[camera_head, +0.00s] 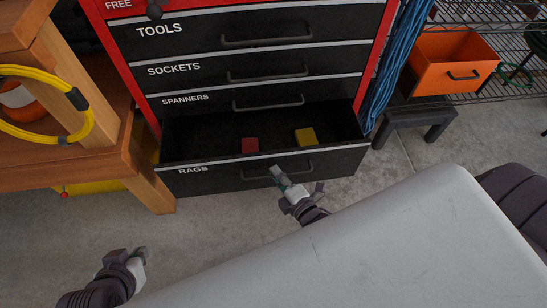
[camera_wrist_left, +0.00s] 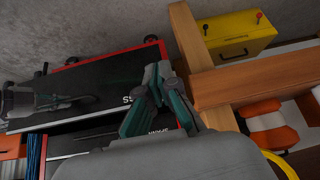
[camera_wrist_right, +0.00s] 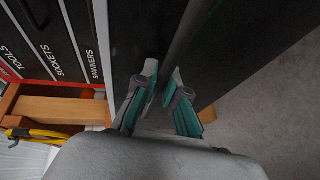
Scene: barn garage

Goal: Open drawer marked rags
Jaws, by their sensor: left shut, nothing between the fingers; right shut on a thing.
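The drawer marked rags (camera_head: 225,178) is the lowest one in the red and black tool cabinet (camera_head: 352,103), and it stands pulled out. A red block (camera_head: 250,145) and a yellow block (camera_head: 305,136) lie inside it. My left gripper (camera_head: 140,253) is shut and empty, low over the floor, apart from the drawer.
The drawers marked tools (camera_head: 200,36), sockets (camera_head: 205,71) and spanners (camera_head: 205,98) are shut. A wooden bench (camera_head: 150,185) stands close on the left, with a yellow loop (camera_head: 92,115). An orange bin (camera_head: 455,63) on a dark stool (camera_head: 420,113) is at right. Floor before the drawer is clear.

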